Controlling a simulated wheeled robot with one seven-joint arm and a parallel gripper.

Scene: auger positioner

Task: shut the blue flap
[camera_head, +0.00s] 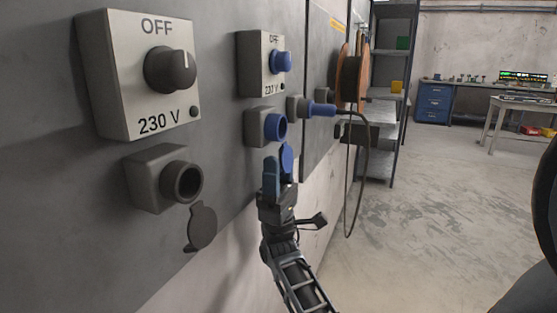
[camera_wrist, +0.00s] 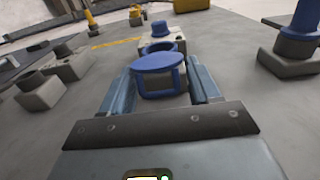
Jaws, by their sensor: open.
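The blue flap (camera_head: 287,158) hangs open below the blue socket (camera_head: 268,127) on the grey wall panel. In the wrist view the blue flap (camera_wrist: 159,63) is a round disc in front of the socket's ring (camera_wrist: 158,47). My gripper (camera_head: 272,172) points up just below the socket, and its fingers partly cover the flap's left side. In the wrist view my gripper (camera_wrist: 162,84) is open, with one finger on each side of the flap. I cannot tell whether either finger touches it.
Above the socket is a switch box (camera_head: 261,64) with a blue knob. Open floor lies to the right.

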